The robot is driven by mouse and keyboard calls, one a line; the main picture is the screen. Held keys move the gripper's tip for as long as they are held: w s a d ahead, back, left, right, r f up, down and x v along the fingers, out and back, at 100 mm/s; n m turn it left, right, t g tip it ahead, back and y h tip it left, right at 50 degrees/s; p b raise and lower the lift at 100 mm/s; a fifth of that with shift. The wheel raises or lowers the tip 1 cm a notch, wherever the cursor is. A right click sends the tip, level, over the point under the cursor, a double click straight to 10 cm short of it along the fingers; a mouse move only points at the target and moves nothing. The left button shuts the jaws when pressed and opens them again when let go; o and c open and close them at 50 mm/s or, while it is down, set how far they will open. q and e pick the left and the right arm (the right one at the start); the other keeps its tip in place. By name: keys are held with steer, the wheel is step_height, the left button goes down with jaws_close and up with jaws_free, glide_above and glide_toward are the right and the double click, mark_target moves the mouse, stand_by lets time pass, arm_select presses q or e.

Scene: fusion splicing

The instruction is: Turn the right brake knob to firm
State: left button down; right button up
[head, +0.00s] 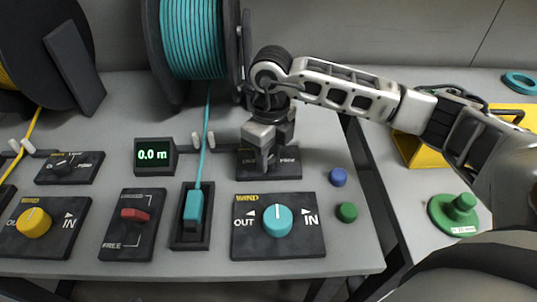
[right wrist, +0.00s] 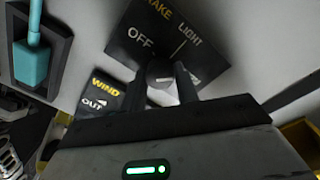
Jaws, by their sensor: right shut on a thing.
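The right brake plate (head: 290,171) is a black panel at the back of the console, partly covered by my right gripper (head: 266,160). In the right wrist view the plate (right wrist: 205,62) shows OFF and LIGHT; any firm mark is hidden. The right brake knob (right wrist: 160,74) is a small dark knob between the two fingers of my right gripper (right wrist: 161,82), which is shut on it. I cannot tell which setting the knob points to. My left gripper is not in view.
In front of the brake plate is a WIND panel with a teal knob (head: 277,220). A teal plug (head: 194,208) stands in a slot on its left. Blue (head: 338,177) and green (head: 346,212) buttons are on the right. A teal cable reel (head: 190,38) stands behind.

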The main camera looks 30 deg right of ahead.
mark_target(271, 157)
steer(key=shift+m, duration=1.8)
steer(key=shift+r, duration=0.1)
steer(key=o, duration=1)
steer(key=r, duration=1.6)
steer(key=shift+d, duration=0.3)
